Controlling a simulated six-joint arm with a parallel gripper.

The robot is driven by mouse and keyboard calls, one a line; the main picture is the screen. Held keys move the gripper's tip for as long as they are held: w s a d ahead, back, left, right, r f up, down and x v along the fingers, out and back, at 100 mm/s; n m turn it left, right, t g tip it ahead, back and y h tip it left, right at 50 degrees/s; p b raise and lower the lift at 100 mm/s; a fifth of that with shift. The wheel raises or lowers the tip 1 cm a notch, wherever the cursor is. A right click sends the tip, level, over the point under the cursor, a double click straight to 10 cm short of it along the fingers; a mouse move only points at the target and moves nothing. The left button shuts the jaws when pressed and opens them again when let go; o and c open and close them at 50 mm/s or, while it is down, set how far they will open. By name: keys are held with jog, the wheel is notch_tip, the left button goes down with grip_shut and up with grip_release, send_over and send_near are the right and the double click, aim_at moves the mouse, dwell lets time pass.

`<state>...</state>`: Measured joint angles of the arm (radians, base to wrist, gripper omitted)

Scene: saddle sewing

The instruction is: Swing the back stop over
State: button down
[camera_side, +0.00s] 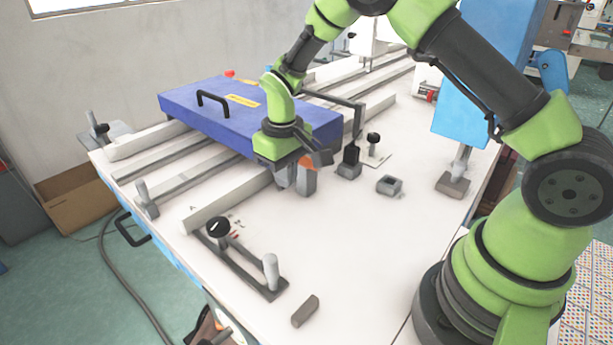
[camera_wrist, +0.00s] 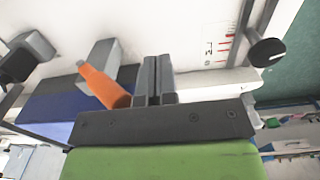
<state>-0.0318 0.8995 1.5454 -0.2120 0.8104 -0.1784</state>
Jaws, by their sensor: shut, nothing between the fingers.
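Two fittings look like stops, and I cannot tell for sure which is the back stop. One is a dark arm (camera_side: 335,97) running from beside the blue box (camera_side: 195,108) to a dark block (camera_side: 349,162) on the table. The other, nearer, is a dark bar (camera_side: 245,267) with a black knob (camera_side: 218,227) and an upright grey handle (camera_side: 270,268). My gripper (camera_side: 297,186) is shut and empty, pointing down at the box's near right corner, between the two fittings and apart from both. The wrist view shows its closed fingers (camera_wrist: 154,75) and a black knob (camera_wrist: 267,52) at upper right.
Pale rails (camera_side: 235,200) cross the white table (camera_side: 345,250). A knob on a small plate (camera_side: 373,140) and a grey square holder (camera_side: 389,185) stand to the gripper's right. A loose grey block (camera_side: 305,311) lies near the front. The table's right middle is clear.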

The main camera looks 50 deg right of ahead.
notch_tip(320, 180, up, 9)
dwell(1.3)
jog(key=shift+r, duration=0.1)
jog(key=s+r+m+t+y, duration=0.1)
jog(key=s+r+m+t, duration=0.15)
jog(key=s+r, duration=0.85)
jog(key=s+a+r+m+t+y, duration=0.1)
jog(key=s+t, duration=0.3)
jog(key=s, duration=0.7)
jog(key=shift+a+r+t, duration=0.25)
jog(key=shift+r+t, duration=0.1)
jog(key=shift+r, duration=0.3)
jog(key=shift+s+m, duration=0.1)
jog(key=shift+m, duration=0.15)
